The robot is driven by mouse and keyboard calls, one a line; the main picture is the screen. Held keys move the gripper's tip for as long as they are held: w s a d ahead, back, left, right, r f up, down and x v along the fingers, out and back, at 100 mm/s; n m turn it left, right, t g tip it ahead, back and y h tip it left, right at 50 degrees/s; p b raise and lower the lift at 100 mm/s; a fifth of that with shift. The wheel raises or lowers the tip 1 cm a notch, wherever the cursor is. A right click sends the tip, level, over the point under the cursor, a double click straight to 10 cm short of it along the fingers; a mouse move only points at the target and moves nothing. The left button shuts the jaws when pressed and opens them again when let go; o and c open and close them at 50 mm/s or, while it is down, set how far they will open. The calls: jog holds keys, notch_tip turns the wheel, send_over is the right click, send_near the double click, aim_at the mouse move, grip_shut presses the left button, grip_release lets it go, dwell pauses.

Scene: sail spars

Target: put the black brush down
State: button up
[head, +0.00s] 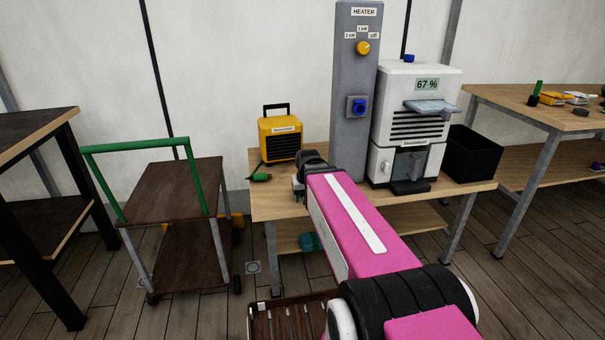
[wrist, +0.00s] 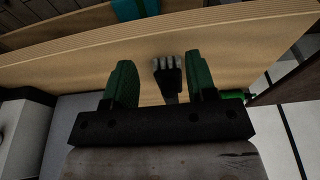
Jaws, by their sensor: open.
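The black brush (wrist: 170,78) shows in the wrist view between the two green fingers of my gripper (wrist: 156,82), with its pale grey bristle end pointing toward the table edge. The fingers are open, with a gap visible on each side of the brush. The brush appears to lie on the wooden tabletop (wrist: 75,65); its rear part is hidden by my gripper. In the head view my gripper (head: 299,188) is over the front left part of the table (head: 262,205), and I cannot make out the brush there.
A yellow heater (head: 280,138) stands behind my gripper, with a green connector (head: 261,177) to the left. A grey post (head: 352,90), a white dehumidifier (head: 414,115) and a black bin (head: 474,154) stand to the right. A green-handled trolley (head: 165,190) is at left.

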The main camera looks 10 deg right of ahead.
jog(key=s+f+g, duration=0.2)
jog(key=s+f, duration=0.8)
jog(key=shift+s+f+g, duration=0.15)
jog(key=shift+f+g, duration=0.05)
jog(key=shift+g, duration=0.1)
